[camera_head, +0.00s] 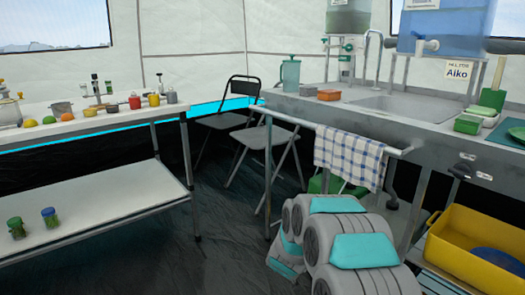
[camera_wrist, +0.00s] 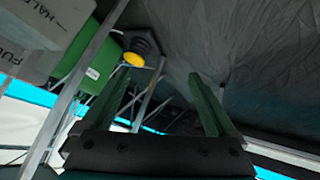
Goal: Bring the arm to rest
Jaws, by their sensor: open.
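My gripper (camera_wrist: 157,80) shows in the wrist view with its two green fingers spread apart. It is open, and nothing sits between the fingers. The fingers point toward the dark ground cloth and thin metal legs. In the head view my grey arm with teal pads (camera_head: 363,250) is folded low at the bottom centre, in front of the sink counter. The gripper itself is hidden in that view.
The steel sink counter (camera_head: 300,103) runs along the right, with a checked towel (camera_head: 349,157) on its rail. A yellow crate (camera_head: 455,243) stands at lower right. Folding chairs (camera_head: 265,140) stand at the back. A shelved table (camera_head: 95,192) is left. Dark floor between is clear.

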